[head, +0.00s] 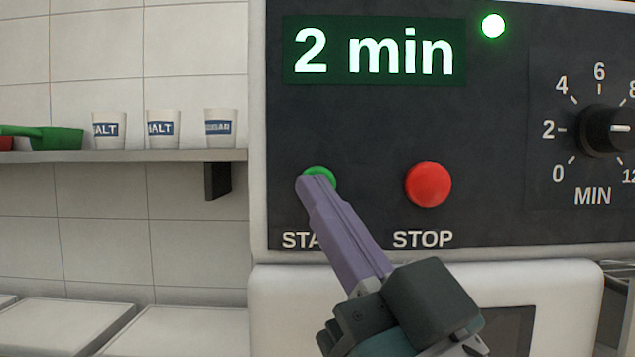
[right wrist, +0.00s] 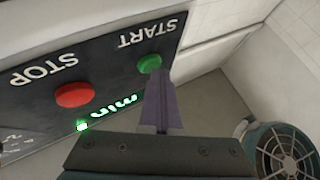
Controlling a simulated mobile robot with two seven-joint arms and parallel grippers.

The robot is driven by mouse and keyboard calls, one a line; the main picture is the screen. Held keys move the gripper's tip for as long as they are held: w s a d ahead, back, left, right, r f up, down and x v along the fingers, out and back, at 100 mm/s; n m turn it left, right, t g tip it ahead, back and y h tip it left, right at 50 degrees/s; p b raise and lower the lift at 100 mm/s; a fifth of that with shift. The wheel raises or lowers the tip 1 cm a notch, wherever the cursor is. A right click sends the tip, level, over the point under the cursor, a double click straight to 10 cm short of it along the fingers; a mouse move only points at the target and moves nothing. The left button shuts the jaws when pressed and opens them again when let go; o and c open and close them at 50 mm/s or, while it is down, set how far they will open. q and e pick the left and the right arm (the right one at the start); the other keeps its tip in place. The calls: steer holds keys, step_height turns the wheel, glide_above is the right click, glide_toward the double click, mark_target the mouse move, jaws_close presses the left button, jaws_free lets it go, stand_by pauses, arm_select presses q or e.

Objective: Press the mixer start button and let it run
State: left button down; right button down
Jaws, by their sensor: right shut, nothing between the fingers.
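The mixer's dark control panel (head: 370,130) fills the right of the head view. The green start button (head: 319,173) is partly hidden behind my right gripper's fingertips. My right gripper (head: 316,185) is shut and empty, its purple fingers pointing up at the button. In the right wrist view the start button (right wrist: 150,63) shows just beyond the fingertips (right wrist: 157,78); I cannot tell if they touch it. The red stop button (head: 428,184) is to the right, clear of the gripper. The display (head: 374,51) reads "2 min" and the lamp (head: 493,26) glows green. My left gripper is out of view.
A shelf (head: 120,156) at left holds several labelled cups (head: 162,128) and a green scoop (head: 58,138). White lidded surfaces (head: 60,325) lie below it.

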steer(key=shift+s+p, duration=0.35)
steer(key=shift+s, duration=0.4)
steer(key=s+p, duration=0.2)
steer(key=s, duration=0.3)
steer(key=shift+r, duration=0.1)
stand_by(0.4)
